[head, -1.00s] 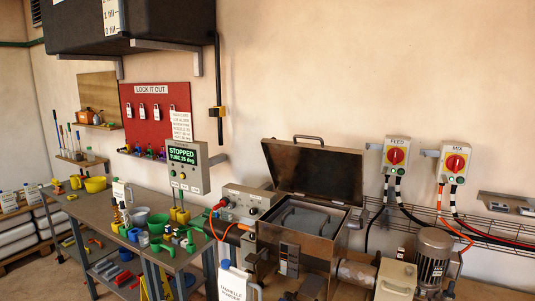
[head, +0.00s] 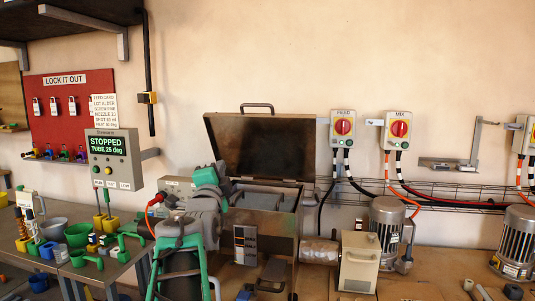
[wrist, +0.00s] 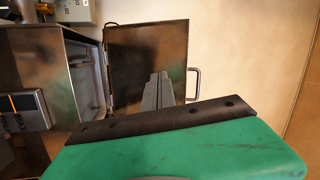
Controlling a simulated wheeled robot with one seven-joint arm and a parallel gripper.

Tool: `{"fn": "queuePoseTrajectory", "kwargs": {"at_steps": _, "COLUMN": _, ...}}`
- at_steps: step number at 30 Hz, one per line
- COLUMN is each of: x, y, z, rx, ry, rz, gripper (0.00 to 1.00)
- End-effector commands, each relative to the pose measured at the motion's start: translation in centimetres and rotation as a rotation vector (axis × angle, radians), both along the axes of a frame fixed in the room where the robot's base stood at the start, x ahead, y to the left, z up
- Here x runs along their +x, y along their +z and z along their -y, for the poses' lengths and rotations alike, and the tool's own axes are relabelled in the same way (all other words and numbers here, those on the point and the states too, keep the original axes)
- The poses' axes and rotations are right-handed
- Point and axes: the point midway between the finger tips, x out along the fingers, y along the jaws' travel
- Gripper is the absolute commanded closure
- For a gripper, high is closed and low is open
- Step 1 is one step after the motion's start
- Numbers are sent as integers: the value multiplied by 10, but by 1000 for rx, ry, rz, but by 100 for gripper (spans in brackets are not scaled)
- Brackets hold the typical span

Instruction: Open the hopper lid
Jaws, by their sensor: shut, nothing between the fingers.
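The hopper lid (head: 262,143) is a dark, brown-stained metal plate with a bar handle (head: 257,106) on its top edge. It stands raised, nearly upright, at the back of the steel hopper (head: 272,225). The hopper's mouth is uncovered, and a grey inner part shows in it. In the wrist view the lid (wrist: 135,55) stands ahead, with its handle (wrist: 194,82) on the right. My gripper (wrist: 160,78) is shut and empty, its grey fingertips in front of the lid's lower part. A gap or contact cannot be told. My green and grey arm hides the hopper's left side.
The control box with the STOPPED screen (head: 111,158) is left of the hopper. FEED (head: 343,129) and MIX (head: 398,129) switches are on the wall at right. Motors (head: 388,222) and a beige box (head: 359,261) stand right of the hopper. Cups and tools crowd the left bench.

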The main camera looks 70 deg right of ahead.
Motion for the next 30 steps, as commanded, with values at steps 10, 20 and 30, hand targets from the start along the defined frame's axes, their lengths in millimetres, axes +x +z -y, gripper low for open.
{"fn": "queuePoseTrajectory", "kwargs": {"at_steps": 10, "x": -93, "y": 50, "z": 57, "rx": -206, "ry": -121, "rz": 313, "gripper": 100}}
{"fn": "queuePoseTrajectory", "kwargs": {"at_steps": 20, "x": -82, "y": 84, "z": 117, "rx": -203, "ry": -119, "rz": 310, "gripper": 100}}
{"fn": "queuePoseTrajectory", "kwargs": {"at_steps": 30, "x": -74, "y": 107, "z": 163, "rx": -203, "ry": -118, "rz": 309, "gripper": 100}}
